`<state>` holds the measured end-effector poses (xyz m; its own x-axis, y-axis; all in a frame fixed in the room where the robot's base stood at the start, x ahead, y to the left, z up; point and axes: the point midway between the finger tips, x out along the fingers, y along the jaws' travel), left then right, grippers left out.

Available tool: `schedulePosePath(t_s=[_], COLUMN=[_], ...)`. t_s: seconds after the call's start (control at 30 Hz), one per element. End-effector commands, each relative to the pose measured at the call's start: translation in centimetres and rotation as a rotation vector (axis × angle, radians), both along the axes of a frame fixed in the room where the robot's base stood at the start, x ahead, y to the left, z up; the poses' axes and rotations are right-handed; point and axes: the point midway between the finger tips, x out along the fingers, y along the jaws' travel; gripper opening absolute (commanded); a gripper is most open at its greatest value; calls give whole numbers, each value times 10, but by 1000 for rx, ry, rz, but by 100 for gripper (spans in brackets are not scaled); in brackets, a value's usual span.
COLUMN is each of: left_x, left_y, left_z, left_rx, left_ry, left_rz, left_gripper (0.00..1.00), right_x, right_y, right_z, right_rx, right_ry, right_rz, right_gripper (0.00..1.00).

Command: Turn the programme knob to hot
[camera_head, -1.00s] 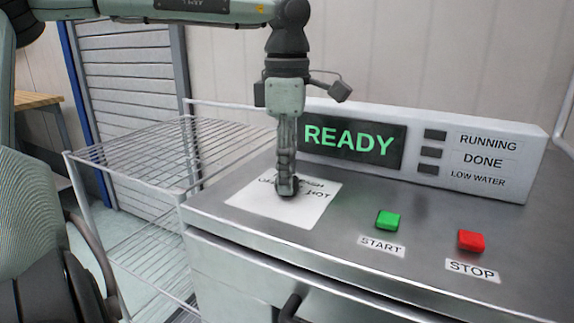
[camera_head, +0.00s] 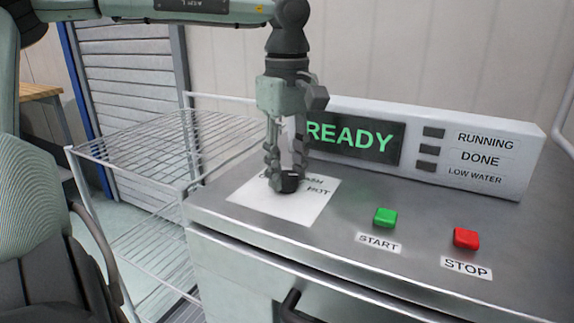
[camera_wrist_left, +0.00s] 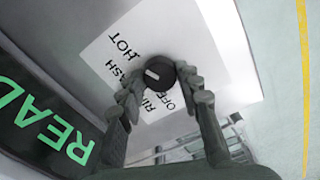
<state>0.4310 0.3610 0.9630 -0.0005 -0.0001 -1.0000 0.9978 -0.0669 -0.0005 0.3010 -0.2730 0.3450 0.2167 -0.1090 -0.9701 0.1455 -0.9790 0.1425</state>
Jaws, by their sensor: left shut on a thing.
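The programme knob (camera_head: 289,184) is a small black round knob on a white label sheet (camera_head: 302,209) on top of the steel machine. My left gripper (camera_head: 286,176) points down from above, its two fingers shut on the knob's sides. In the left wrist view the knob (camera_wrist_left: 157,74) sits between the fingertips (camera_wrist_left: 160,82) and carries a short white mark. The HOT label (camera_wrist_left: 122,45) is readable; the fingers partly cover other labels. My right gripper is not in view.
A green START button (camera_head: 386,217) and a red STOP button (camera_head: 466,238) stand to the right of the sheet. Behind is a display (camera_head: 350,138) reading READY, with dark RUNNING, DONE and LOW WATER lamps. A wire rack (camera_head: 150,150) stands left of the machine.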

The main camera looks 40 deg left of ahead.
Motion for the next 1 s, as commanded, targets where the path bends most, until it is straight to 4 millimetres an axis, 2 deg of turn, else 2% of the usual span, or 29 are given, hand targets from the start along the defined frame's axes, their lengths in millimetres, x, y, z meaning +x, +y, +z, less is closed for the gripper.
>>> schedulePosePath(t_s=[0.57, 0.6, 0.7, 0.77, 1.0], left_x=[1, 1, 1, 1, 0], left_y=[0, 0, 0, 0, 0], left_z=[1, 1, 1, 1, 0], left_rx=[1, 1, 1, 1, 0], left_ry=[-4, -4, -3, -3, -1], left_rz=[-35, -35, -35, -35, -34], left_gripper=[5, 35, 48, 55, 56], right_x=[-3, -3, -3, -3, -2], right_y=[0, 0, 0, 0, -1], right_z=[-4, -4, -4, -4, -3], right_rx=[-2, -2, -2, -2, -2], right_ry=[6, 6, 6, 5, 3], right_rz=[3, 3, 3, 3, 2], right_gripper=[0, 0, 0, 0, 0])
